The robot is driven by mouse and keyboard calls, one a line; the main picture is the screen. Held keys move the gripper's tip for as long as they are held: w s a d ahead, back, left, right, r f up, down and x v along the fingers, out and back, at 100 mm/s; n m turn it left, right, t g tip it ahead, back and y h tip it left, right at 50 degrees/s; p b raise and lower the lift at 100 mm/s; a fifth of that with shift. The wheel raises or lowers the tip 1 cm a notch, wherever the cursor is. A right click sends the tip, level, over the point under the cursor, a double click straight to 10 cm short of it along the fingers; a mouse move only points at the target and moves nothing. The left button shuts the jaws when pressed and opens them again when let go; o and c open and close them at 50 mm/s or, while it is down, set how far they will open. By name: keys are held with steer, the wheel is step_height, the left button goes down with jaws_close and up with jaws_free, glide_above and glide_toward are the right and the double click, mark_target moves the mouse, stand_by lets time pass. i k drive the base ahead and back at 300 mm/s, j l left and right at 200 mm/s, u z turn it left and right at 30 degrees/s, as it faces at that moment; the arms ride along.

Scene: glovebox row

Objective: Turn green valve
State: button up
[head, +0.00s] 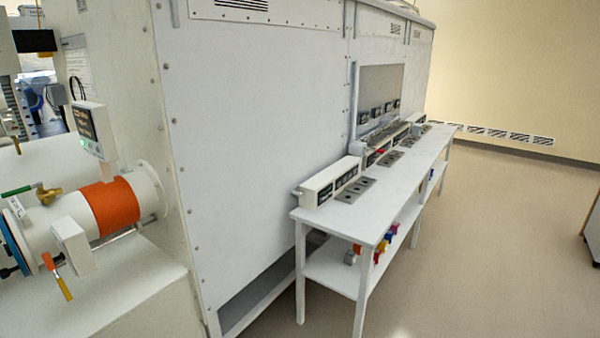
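The green valve handle (16,191) shows at the far left in the head view, on top of a white pipe. It is a short green lever that lies nearly flat, next to a brass fitting (48,194). The white pipe (77,209) has a wide orange band (111,206) and is fixed to the side of the large white glovebox cabinet (250,130). A second lever, orange and yellow (57,276), hangs down at the pipe's front. My gripper is not in view.
A small display box (93,130) stands above the pipe. The floor (480,230) to the right is open. A dark-edged unit (592,235) stands at the far right.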

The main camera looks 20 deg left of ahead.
mark_target(39, 184)
steer(key=i+j+u, duration=0.2)
steer(key=u, duration=0.25)
steer(key=i+u, duration=0.6)
steer(key=u, duration=0.25)
steer(key=i+u, duration=0.3)
steer(key=u, duration=0.15)
steer(key=i+l+u, duration=0.2)
steer(key=u, duration=0.25)
steer(key=i+j+u, duration=0.1)
steer(key=i+u, duration=0.25)
steer(key=i, duration=0.2)
steer(key=i+u, duration=0.35)
steer(key=i, duration=0.2)
